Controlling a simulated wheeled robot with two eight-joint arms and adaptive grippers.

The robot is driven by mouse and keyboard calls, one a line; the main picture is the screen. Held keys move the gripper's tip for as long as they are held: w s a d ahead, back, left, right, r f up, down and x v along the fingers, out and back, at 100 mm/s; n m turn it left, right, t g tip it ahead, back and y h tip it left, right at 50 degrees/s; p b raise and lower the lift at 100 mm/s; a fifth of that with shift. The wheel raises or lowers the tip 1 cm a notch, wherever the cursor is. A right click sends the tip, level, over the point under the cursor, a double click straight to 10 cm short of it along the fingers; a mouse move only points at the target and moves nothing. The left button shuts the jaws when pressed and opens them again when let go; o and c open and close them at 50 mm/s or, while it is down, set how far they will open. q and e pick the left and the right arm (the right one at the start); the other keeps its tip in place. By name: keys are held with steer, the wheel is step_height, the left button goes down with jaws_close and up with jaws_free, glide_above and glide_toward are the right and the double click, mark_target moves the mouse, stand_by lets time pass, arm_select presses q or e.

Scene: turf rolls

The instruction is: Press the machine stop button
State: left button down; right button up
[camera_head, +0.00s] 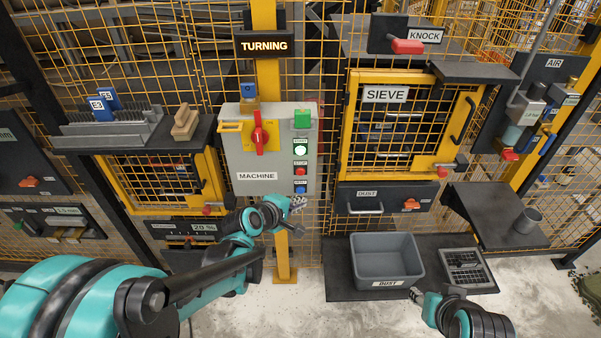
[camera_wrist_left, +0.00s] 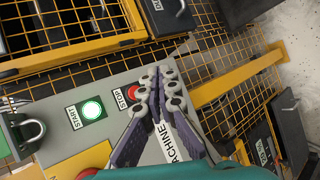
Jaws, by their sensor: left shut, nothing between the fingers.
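The grey machine box (camera_head: 240,152) is mounted on a yellow post and carries a column of buttons at its right side. The red stop button (camera_head: 300,171) sits below the lit start button (camera_head: 300,150) and above a blue button (camera_head: 300,188). My left gripper (camera_head: 297,203) is shut and empty, just below the blue button in the head view. In the left wrist view its fingers (camera_wrist_left: 161,88) show beside the red stop button (camera_wrist_left: 132,92), which is partly covered by them. Contact cannot be told. My right gripper (camera_head: 418,295) is low, near the dust bin; its finger state is unclear.
A lit TURNING sign (camera_head: 264,46) hangs above the box. A red rotary handle (camera_head: 259,137) and a padlock (camera_wrist_left: 31,130) are also on the box. The SIEVE door (camera_head: 386,94) is to the right. A grey dust bin (camera_head: 387,282) stands below it.

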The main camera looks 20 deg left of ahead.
arm_select(q)
steer(key=shift+w+a+b, duration=0.15)
steer(key=shift+w+a, duration=0.25)
steer(key=shift+w, duration=1)
steer(key=shift+w+a+b, duration=0.2)
steer(key=shift+w+a, duration=0.2)
steer(key=shift+w, duration=1.05)
steer(key=shift+w+a+b, duration=0.15)
steer(key=shift+w+a, duration=0.25)
steer(key=shift+w, duration=1)
steer(key=shift+w+a, duration=0.1)
steer(key=shift+w, duration=0.3)
steer(key=shift+w+a, duration=0.15)
steer(key=shift+w, duration=0.25)
steer(key=shift+s, duration=0.15)
steer(key=shift+s+d, duration=0.25)
steer(key=shift+s, duration=0.45)
steer(key=shift+s+d, duration=0.25)
steer(key=shift+s, duration=0.55)
steer(key=shift+s+d, duration=0.2)
steer(key=shift+s, duration=0.6)
steer(key=shift+s+d, duration=0.25)
steer(key=shift+s, duration=0.55)
